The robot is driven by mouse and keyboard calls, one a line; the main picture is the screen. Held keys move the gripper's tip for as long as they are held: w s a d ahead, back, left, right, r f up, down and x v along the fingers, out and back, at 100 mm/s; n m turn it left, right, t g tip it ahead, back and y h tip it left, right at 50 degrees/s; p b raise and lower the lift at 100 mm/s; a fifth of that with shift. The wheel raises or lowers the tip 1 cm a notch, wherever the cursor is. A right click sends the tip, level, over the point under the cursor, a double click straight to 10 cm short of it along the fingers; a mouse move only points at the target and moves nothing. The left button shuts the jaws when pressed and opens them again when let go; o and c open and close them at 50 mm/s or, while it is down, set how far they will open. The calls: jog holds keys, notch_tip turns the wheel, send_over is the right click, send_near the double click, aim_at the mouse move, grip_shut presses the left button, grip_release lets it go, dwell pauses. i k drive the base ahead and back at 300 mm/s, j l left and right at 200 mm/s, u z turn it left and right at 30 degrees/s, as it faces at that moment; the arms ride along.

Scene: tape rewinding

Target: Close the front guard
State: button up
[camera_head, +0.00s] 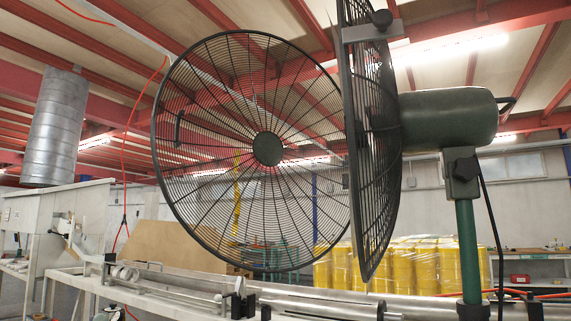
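The front guard (267,150) is a round black wire grille with a dark hub, and it stands swung open to the left. A small handle (179,129) shows near its left rim. The fan's rear cage (372,150) is seen nearly edge-on, with a bracket and dark knob (382,19) at its top. The green motor housing (448,117) sits behind the cage on a green post (468,245). The guard's right rim comes close to the cage; the hinge itself is not clear. My gripper is not in view.
A long bench (160,290) with metal rods and fittings runs below the fan. Yellow wrapped drums (425,265) stand behind it. A grey machine (40,225) and a hanging metal duct (53,128) are at left. A red hose (128,130) hangs left of the guard.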

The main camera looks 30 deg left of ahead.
aim_at(266, 148)
jog(key=i+j+z, duration=0.45)
jog(key=j, duration=1.65)
jog(key=k+j+z, duration=0.1)
jog(key=j+z, duration=0.35)
jog(key=j, duration=1.6)
jog(key=k+j+u, duration=0.1)
jog(key=k+u, duration=0.15)
jog(key=u, duration=0.15)
jog(key=k+j+u, duration=0.2)
jog(key=u, duration=0.25)
